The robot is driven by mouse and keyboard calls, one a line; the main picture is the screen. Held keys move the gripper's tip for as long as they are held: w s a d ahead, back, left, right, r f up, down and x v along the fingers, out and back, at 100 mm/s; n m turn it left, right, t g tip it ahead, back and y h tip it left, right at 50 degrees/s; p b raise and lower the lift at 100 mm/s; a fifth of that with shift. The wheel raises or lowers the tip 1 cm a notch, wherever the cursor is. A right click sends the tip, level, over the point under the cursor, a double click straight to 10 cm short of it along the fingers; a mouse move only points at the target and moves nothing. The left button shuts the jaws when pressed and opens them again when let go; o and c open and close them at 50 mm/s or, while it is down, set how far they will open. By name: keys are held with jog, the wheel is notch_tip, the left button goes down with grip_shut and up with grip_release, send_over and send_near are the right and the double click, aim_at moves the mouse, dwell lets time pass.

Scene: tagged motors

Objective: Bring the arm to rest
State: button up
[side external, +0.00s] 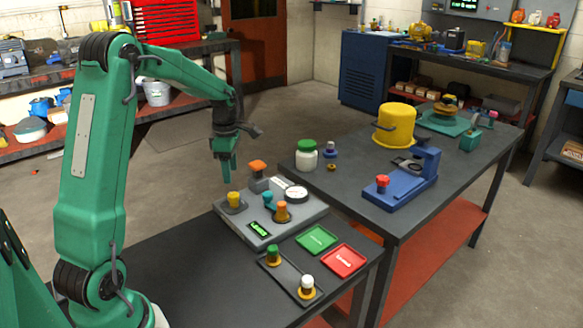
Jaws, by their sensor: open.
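My gripper (226,170) hangs pointing down above the back left of the grey panel box (235,225). It holds nothing that I can see, and its fingers overlap in this view. On the panel box stand small parts with yellow, teal and orange tops, among them the yellow-topped part (235,200) below my gripper and the orange-topped part (282,211). A round white dial (296,194) and a lit green display (259,229) are on the box too. A dark tray (290,278) in front holds a green-topped part (273,253) and a white-topped part (307,284).
A green tray (317,240) and a red tray (344,260) lie right of the panel box. The second table carries a white jar with a green lid (306,155), a blue fixture (400,190) and a yellow drum (395,125). The near table's left front (180,275) is bare.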

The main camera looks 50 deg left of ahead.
jog(key=shift+r, duration=0.1)
jog(key=shift+d+r+m, duration=0.3)
jog(key=shift+d+r, duration=0.05)
jog(key=shift+d, duration=0.05)
jog(key=s+d+r+m+t, duration=0.2)
jog(key=s+d+r+m, duration=0.35)
jog(key=d+m, duration=0.35)
jog(key=s+d+r+m+t, duration=0.2)
jog(key=s+d+r+m, duration=0.35)
jog(key=d+m, duration=0.35)
jog(key=s+d+m+t, duration=0.1)
jog(key=s+d+m, duration=0.3)
jog(key=s+m, duration=0.2)
jog(key=m, duration=0.2)
jog(key=shift+d+f+m+t, duration=0.2)
jog(key=shift+d+m+t, duration=0.1)
jog(key=shift+d, duration=0.05)
jog(key=shift+c, duration=0.2)
